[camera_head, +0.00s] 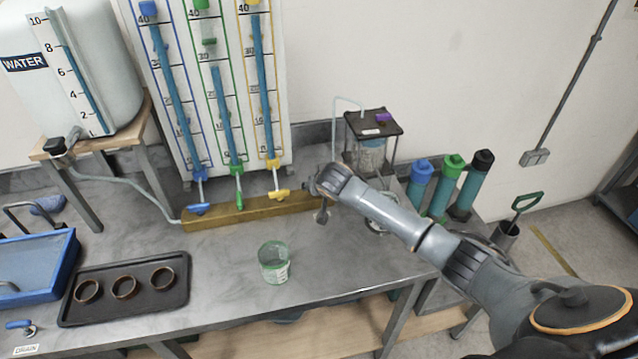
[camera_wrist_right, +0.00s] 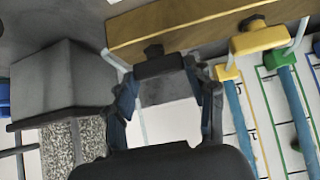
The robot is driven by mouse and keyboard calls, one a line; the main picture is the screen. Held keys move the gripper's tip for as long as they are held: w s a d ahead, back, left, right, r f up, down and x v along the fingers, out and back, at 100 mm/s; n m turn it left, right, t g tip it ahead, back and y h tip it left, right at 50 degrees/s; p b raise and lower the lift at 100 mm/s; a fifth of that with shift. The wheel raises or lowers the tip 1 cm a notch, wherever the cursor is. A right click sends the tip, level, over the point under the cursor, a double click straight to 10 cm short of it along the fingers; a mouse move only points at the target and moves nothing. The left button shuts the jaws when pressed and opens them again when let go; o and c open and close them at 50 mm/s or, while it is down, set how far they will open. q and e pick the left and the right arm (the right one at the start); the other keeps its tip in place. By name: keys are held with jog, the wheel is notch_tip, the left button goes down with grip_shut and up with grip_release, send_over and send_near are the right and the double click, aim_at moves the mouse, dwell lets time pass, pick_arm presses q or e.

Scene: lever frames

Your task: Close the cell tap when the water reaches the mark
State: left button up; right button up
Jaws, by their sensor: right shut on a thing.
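A dark tap (camera_wrist_right: 160,66) sits at the end of the wooden bar in the right wrist view. My right gripper (camera_wrist_right: 165,84) is shut on it, a finger on each side. In the head view the right gripper (camera_head: 318,190) is at the right end of the wooden bar (camera_head: 235,213) and hides most of the tap. The cell (camera_head: 370,155), a clear vessel under a dark plate, stands just behind; its grainy filling shows in the wrist view (camera_wrist_right: 75,147). I cannot make out its water level or a mark. My left gripper is not in view.
The blue tap (camera_head: 198,209), green tap (camera_head: 239,200) and yellow tap (camera_head: 277,194) sit along the bar below the scale board (camera_head: 218,100). A green-rimmed beaker (camera_head: 274,262) stands in front. The water tank (camera_head: 70,70), dark tray (camera_head: 125,312) and blue tray (camera_head: 35,280) are left.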

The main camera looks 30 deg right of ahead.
jog(key=shift+f, duration=0.1)
jog(key=o, duration=1.2)
jog(key=shift+c, duration=0.2)
jog(key=v, duration=1.2)
